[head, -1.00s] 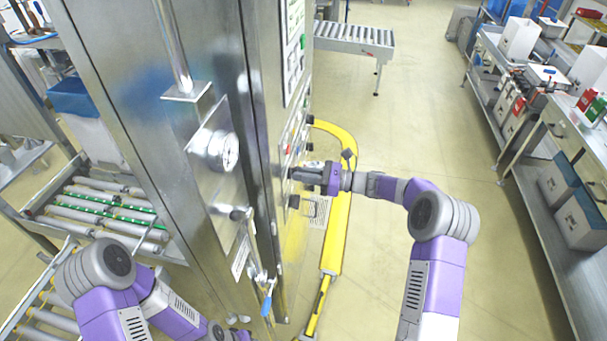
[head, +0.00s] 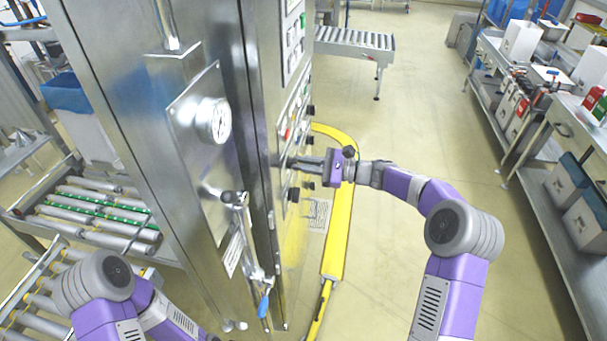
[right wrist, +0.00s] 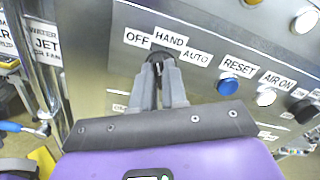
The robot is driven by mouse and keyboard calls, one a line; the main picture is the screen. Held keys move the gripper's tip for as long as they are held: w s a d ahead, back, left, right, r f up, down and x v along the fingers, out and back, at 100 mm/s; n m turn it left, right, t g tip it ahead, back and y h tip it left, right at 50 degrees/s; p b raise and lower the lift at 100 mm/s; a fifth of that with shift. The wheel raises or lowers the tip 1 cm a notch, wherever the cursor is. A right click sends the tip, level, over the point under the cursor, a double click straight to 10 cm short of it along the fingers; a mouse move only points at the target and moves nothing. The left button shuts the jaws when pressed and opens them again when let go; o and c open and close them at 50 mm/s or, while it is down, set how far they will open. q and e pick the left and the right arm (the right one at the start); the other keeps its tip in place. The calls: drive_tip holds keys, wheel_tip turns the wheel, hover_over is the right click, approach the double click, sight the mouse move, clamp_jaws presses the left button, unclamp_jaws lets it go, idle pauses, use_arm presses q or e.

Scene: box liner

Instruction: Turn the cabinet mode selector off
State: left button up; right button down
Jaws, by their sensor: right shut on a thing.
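The cabinet (head: 150,130) is a tall steel body with a control panel on its right-hand side. My right gripper (head: 290,162) reaches that panel from the right in the head view. In the right wrist view its two grey fingers (right wrist: 160,75) are shut on the black mode selector knob (right wrist: 159,56), which they largely cover. The labels OFF, HAND and AUTO (right wrist: 168,41) arc above the knob. I cannot clearly tell where its pointer sits. My left arm is at the lower left of the head view; its gripper is out of frame.
A blue RESET button (right wrist: 228,86) and a white AIR ON button (right wrist: 266,97) lie right of the knob. A pressure gauge (head: 214,120) and blue-handled lever (head: 263,305) are on the cabinet front. A yellow floor rail (head: 337,235) curves beside it. Open floor lies right.

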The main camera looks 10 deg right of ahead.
drive_tip(key=shift+n+b, duration=1.7)
drive_tip(key=shift+b, duration=0.35)
drive_tip(key=c, duration=1.2)
unclamp_jaws()
drive_tip(key=shift+o, duration=0.2)
drive_tip(key=v, duration=0.7)
drive_tip(key=shift+d, duration=0.3)
drive_tip(key=shift+s+f, duration=0.1)
drive_tip(key=shift+s, duration=0.05)
